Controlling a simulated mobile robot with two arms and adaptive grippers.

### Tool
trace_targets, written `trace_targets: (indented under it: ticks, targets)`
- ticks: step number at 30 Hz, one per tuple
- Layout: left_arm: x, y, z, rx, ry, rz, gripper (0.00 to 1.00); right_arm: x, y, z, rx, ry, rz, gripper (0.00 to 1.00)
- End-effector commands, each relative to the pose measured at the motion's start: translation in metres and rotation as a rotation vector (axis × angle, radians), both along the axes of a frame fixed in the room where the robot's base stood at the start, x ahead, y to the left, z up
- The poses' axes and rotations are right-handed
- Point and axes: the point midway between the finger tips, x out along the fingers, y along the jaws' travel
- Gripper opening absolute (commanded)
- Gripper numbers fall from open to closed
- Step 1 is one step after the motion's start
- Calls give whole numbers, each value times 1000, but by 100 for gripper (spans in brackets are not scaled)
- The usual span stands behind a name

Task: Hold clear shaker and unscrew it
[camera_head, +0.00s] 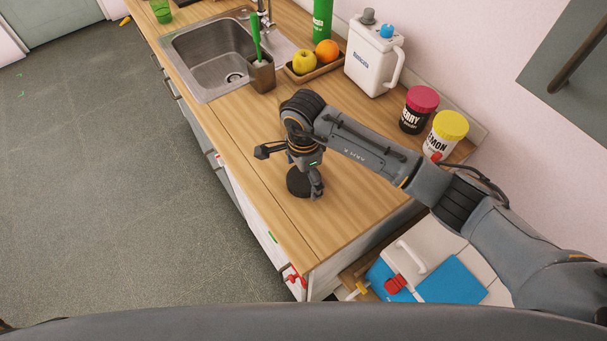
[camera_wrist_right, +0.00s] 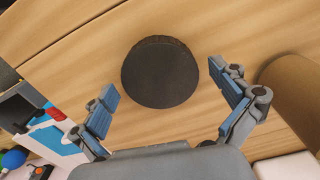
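A dark, round, flat-topped thing (camera_head: 298,183) stands on the wooden counter; it also shows in the right wrist view (camera_wrist_right: 160,75). I cannot tell whether it is the shaker's lid, and no clear body shows. My right gripper (camera_head: 313,188) points down close over it, partly covering it in the head view. In the right wrist view its two fingers (camera_wrist_right: 165,95) are spread apart on either side of the dark disc, with nothing between the pads. My left gripper is not in view.
The wooden counter (camera_head: 230,130) is clear left of the gripper. Behind stand a white canister (camera_head: 371,62), a red-lidded jar (camera_head: 417,110) and a yellow-lidded jar (camera_head: 444,135). A fruit tray (camera_head: 316,71) and sink (camera_head: 210,55) lie farther back.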

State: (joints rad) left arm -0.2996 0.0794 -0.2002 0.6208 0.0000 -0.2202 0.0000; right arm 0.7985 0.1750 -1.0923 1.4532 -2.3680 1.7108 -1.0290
Motion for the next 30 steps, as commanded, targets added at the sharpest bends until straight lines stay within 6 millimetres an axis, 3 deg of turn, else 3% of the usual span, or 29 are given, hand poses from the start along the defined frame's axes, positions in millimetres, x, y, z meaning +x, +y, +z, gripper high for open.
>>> trace_targets:
  ticks: [10, 12, 24, 30]
  targets:
    - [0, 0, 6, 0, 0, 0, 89, 0, 0, 5, 1, 0, 0, 100]
    - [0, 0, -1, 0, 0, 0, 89, 2, 0, 9, 2, -4, 1, 100]
    - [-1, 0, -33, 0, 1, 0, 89, 2, 0, 91, 1, -6, 1, 100]
    - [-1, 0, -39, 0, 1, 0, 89, 1, 0, 117, 1, -3, 0, 100]
